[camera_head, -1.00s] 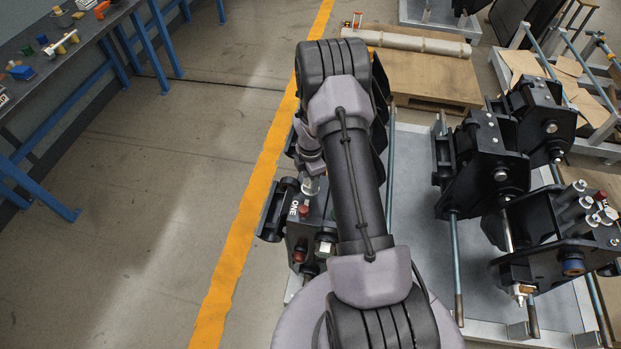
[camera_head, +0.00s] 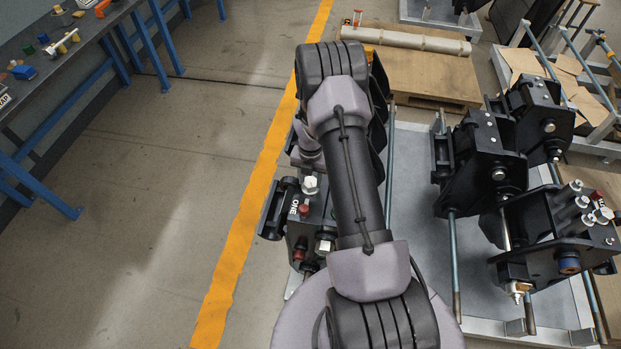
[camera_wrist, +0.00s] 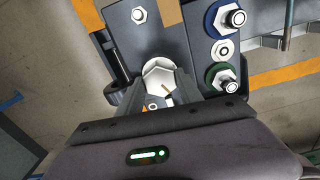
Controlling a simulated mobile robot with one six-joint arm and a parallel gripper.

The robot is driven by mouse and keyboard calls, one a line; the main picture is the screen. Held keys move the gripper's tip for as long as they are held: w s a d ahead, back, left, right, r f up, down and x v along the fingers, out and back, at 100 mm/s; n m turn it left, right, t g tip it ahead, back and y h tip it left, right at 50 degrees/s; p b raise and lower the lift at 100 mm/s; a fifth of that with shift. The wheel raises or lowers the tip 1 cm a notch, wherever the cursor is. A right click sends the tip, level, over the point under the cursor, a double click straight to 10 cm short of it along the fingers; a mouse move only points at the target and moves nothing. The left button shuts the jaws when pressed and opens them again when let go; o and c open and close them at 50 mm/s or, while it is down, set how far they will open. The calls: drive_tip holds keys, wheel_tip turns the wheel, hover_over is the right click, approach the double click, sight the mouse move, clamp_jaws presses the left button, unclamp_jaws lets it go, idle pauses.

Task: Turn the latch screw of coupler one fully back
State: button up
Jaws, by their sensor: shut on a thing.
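Coupler one (camera_head: 299,228) is a dark block marked ONE, left of my arm in the head view. Its latch screw has a pale hexagonal head, which shows in the head view (camera_head: 311,185) and in the wrist view (camera_wrist: 159,77). My gripper (camera_wrist: 164,93) is shut on the latch screw, with its fingers at the near side of the hex head. In the head view my arm hides the fingers and part of the coupler. How far the screw is turned cannot be told.
In the wrist view, ports with a blue ring (camera_wrist: 212,21) and a green ring (camera_wrist: 210,76) sit right of the screw. Other dark couplers (camera_head: 480,165) stand on the grey platform (camera_head: 415,270) to the right. Open floor lies left of the yellow line (camera_head: 238,245).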

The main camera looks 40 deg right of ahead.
sight(311, 181)
drive_tip(key=shift+n, duration=0.6)
drive_tip(key=o, duration=1.4)
drive_tip(key=shift+c, duration=0.2)
drive_tip(key=shift+r, duration=0.1)
wheel_tip(311, 181, up, 17)
drive_tip(key=p, duration=0.4)
drive_tip(key=shift+r, duration=0.1)
